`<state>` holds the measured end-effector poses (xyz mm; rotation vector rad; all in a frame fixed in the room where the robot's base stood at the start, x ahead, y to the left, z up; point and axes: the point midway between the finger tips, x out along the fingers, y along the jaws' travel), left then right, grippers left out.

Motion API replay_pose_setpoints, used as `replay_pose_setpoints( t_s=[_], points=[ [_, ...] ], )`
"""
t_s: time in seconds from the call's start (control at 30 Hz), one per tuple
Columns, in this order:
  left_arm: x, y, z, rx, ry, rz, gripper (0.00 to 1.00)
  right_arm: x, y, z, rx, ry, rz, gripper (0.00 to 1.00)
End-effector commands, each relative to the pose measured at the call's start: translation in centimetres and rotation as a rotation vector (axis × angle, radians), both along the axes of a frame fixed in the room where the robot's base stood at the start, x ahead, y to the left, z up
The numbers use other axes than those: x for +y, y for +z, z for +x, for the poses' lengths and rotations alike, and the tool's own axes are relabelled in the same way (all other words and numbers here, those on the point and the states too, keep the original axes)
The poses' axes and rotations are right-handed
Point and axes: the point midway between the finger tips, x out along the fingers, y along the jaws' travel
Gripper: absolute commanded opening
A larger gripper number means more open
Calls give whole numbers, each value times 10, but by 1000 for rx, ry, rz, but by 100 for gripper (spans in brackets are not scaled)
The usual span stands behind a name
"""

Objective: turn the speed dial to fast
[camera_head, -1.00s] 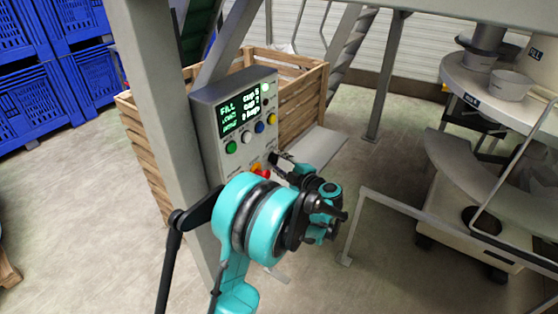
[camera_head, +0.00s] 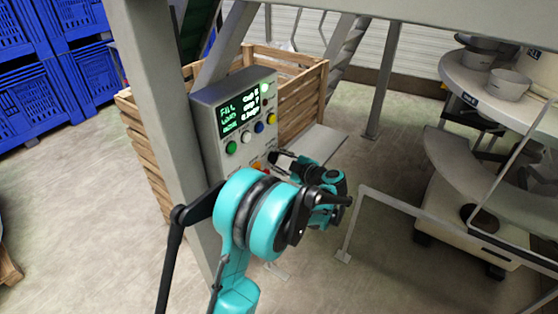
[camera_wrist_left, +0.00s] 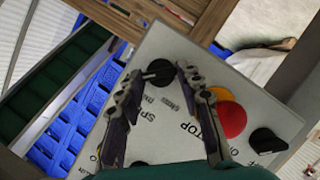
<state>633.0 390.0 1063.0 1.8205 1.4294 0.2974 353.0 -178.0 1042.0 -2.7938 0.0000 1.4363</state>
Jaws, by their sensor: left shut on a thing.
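The grey control box (camera_head: 208,123) is mounted by a grey post. The speed dial (camera_wrist_left: 160,70), a black round knob with partly hidden lettering beside it, shows in the left wrist view on the pale panel (camera_wrist_left: 190,50). My left gripper (camera_wrist_left: 157,74) has its two fingertips on either side of this dial and is shut on it. In the head view my left gripper (camera_head: 276,160) reaches the lower right part of the box, and the dial is hidden there. The dial's pointer setting cannot be read. My right gripper is not in view.
A red stop button (camera_wrist_left: 231,119) and another black knob (camera_wrist_left: 267,141) lie beside the right finger. The box carries a lit screen (camera_head: 238,110) and coloured buttons. A wooden crate (camera_head: 312,95) stands behind it. A metal rail (camera_head: 395,202) is at the right.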

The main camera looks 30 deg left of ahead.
Motion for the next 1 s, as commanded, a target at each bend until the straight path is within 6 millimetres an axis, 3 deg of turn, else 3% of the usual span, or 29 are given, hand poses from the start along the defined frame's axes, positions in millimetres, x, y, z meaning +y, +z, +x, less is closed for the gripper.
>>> replay_pose_setpoints(
  t_s=[0.13, 0.17, 0.23, 0.63, 1.0],
  points=[
    [0, 0, 0, 1, 0, -1, 7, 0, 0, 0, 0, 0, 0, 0],
    [0, 0, 0, 0, 0, -1, 41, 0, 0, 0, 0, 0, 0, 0],
    [0, 0, 0, 0, 1, -1, 57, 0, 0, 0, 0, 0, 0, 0],
    [-7, 2, -2, 0, -1, 0, 57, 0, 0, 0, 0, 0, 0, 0],
    [-75, 22, -27, 0, -4, 0, 57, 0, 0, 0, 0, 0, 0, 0]
  ],
)
